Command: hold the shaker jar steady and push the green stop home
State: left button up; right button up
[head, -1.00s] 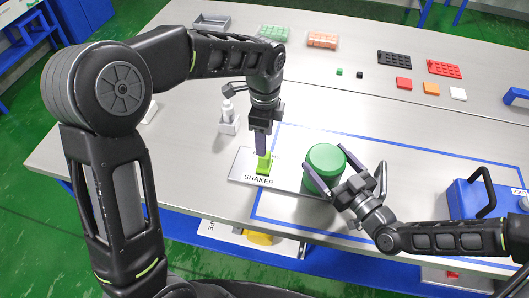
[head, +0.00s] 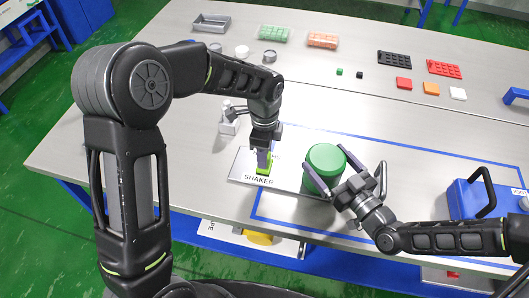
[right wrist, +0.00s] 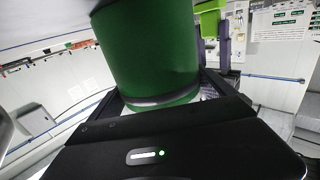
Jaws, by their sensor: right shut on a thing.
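The shaker jar (head: 325,162) has a green round top and stands at the right end of the plate marked SHAKER (head: 240,176). My right gripper (head: 360,178) is shut on the jar from the right. In the right wrist view the green jar (right wrist: 150,50) fills the space between the fingers. The bright green stop (head: 268,168) is at the plate's middle, left of the jar; it also shows in the right wrist view (right wrist: 210,20). My left gripper (head: 263,160) points down at the stop, its fingertips overlapping it in the picture. Its fingers overlap, so their opening is unclear.
A small white bottle in a holder (head: 228,122) stands left of the plate. A blue box with a black handle (head: 485,197) stands at the right. Trays and coloured pieces lie along the far side. The table behind the jar is mostly clear.

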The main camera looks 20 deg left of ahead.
pick_arm(q)
grip_shut()
dwell(1.0)
